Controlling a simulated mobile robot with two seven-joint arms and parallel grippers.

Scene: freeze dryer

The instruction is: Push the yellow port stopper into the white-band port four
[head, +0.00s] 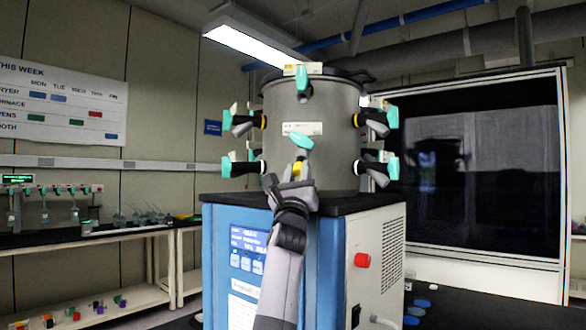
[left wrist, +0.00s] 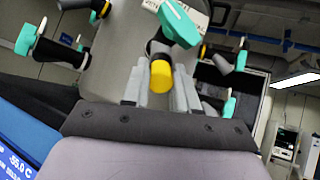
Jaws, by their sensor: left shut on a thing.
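The yellow port stopper (left wrist: 161,76) sits between the fingers of my left gripper (left wrist: 160,90), which is shut on it. In the head view, my left gripper (head: 298,172) is in front of the lower middle port of the grey drum (head: 335,100). That port's teal handle (head: 301,141) shows just above the fingers, and also in the left wrist view (left wrist: 179,23). The port's mouth and band are mostly hidden by the stopper and gripper, so I cannot tell whether stopper and port touch. My right gripper is not in view.
Other teal-handled ports ring the drum: upper left (head: 243,121), lower left (head: 243,165), upper right (head: 376,121) and lower right (head: 377,167). The drum stands on a blue and white cabinet (head: 328,255). A shelf (head: 110,305) with small coloured items is at left.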

